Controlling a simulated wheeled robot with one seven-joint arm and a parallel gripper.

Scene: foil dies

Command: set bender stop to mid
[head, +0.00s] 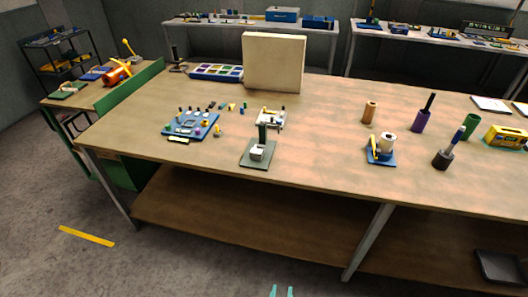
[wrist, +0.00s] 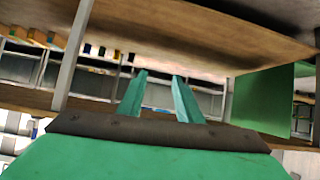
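No part is labelled as the bender, and its stop cannot be made out at this size. A small green-based press-like device (head: 258,153) with an upright post stands near the front edge of the main table. My gripper (head: 281,292) shows only as two teal fingertips at the bottom of the head view, low in front of the table and far from both devices. In the wrist view, my gripper (wrist: 161,80) is open, with nothing between its fingers.
The main table (head: 320,150) carries a blue tray of small parts (head: 191,125), a beige block (head: 274,62), a blue-based dispenser (head: 382,150) and several cups. A green panel (head: 130,90) divides it from the side bench. Floor in front is clear, apart from a yellow strip (head: 87,236).

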